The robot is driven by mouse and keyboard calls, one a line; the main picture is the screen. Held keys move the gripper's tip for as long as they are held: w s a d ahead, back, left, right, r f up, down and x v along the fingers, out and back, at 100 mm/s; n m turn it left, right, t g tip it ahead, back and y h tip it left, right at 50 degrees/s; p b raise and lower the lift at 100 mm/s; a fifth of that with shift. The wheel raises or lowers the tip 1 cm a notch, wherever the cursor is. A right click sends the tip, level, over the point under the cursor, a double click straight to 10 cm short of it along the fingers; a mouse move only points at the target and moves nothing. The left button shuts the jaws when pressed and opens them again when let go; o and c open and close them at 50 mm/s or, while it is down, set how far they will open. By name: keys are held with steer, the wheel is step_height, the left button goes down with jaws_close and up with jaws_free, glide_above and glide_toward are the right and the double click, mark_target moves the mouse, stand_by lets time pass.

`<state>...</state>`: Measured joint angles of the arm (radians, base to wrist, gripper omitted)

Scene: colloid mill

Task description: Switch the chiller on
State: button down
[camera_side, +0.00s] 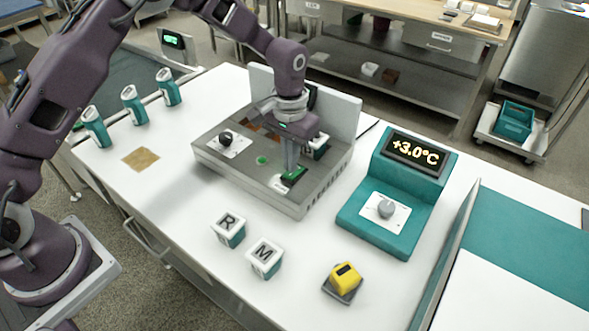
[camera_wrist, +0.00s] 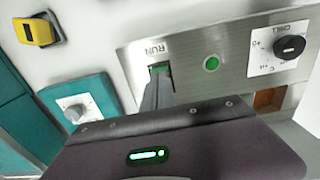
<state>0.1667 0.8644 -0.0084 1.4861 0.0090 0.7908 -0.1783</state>
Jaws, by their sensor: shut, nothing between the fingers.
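A teal unit (camera_side: 388,243) with a lit "+3.0°C" display (camera_side: 417,152) and a grey round knob (camera_side: 386,208) stands right of a grey metal machine (camera_side: 235,175). The unit also shows at the left of the wrist view (camera_wrist: 98,90). The machine's panel (camera_wrist: 195,55) has a RUN switch with a green face (camera_wrist: 160,69), a round green lamp (camera_wrist: 211,63) and a black dial (camera_wrist: 290,46) on a plate that seems to read CHILL. My gripper (camera_side: 289,172) is shut and empty, pointing down at the RUN switch. Its fingers partly hide the switch; contact cannot be told.
A yellow block (camera_side: 345,275) on a grey base and two white-and-teal containers marked R (camera_side: 229,228) and M (camera_side: 264,257) stand at the front. Several similar containers (camera_side: 133,104) stand at the left. A raised panel (camera_side: 447,250) borders the right.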

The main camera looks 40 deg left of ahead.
steer(key=shift+f, duration=0.9)
stand_by(0.3)
steer(key=shift+r, duration=3.5)
step_height(320, 180, up, 6)
glide_above(281, 181)
steer(key=s+a+r+t, duration=0.2)
steer(key=s+a+r, duration=0.1)
steer(key=s+r, duration=0.65)
steer(key=s+a+r+t, duration=0.1)
steer(key=s, duration=0.8)
steer(key=s+a+r+t, duration=0.1)
steer(key=s+a+t, duration=0.1)
steer(key=s, duration=0.8)
steer(key=shift+a+t, duration=0.3)
